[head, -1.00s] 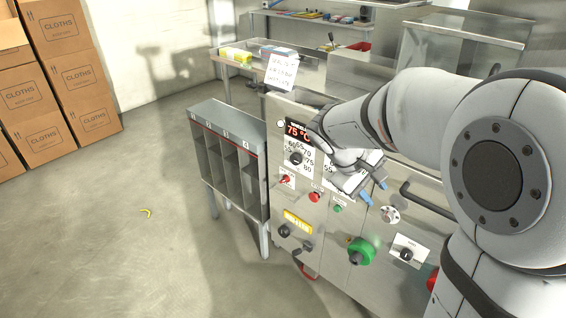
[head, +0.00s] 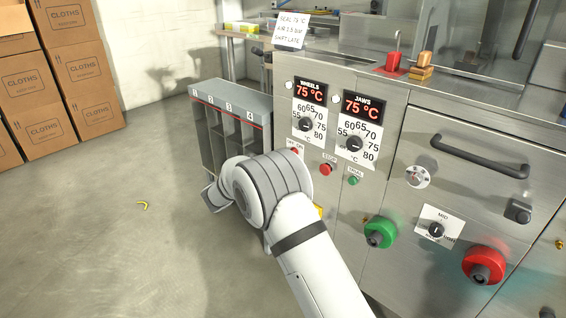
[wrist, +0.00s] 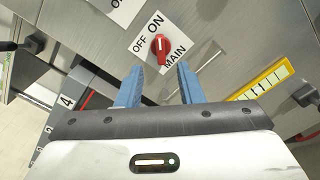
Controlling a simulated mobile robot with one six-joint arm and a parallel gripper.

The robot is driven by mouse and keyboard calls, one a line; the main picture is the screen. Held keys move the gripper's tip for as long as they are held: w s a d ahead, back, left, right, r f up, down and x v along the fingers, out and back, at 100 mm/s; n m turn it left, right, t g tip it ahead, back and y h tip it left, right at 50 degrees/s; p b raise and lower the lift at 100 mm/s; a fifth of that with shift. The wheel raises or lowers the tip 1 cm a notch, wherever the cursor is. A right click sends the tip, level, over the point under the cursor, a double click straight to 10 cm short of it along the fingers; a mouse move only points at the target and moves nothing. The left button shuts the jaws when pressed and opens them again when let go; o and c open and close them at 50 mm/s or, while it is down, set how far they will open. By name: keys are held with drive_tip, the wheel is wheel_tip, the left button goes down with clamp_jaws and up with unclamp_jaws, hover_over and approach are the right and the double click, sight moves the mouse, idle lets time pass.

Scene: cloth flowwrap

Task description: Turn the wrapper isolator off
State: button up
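The wrapper isolator is a red rotary switch (wrist: 160,47) on a white plate marked OFF, ON and MAIN. In the wrist view it sits just beyond my fingertips, and its handle appears to point toward ON. In the head view only a small red part of it (head: 294,151) shows above my arm, under the left dial. My gripper (wrist: 160,72) is open with blue fingers apart and empty, facing the switch. The switch shows between the fingertips, but I cannot tell the exact gap. In the head view my wrist hides the gripper.
The steel panel (head: 405,215) carries two 75 °C displays, dials, a red stop button (head: 326,170), a green button (head: 353,181) and large green (head: 379,233) and red (head: 484,266) knobs. A numbered grey rack (head: 230,97) stands left. Floor at left is mostly clear.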

drive_tip(key=b+x, duration=0.1)
drive_tip(key=x, duration=0.5)
drive_tip(key=shift+d+b, duration=0.15)
drive_tip(key=shift+b, duration=0.15)
drive_tip(key=shift+w, duration=0.15)
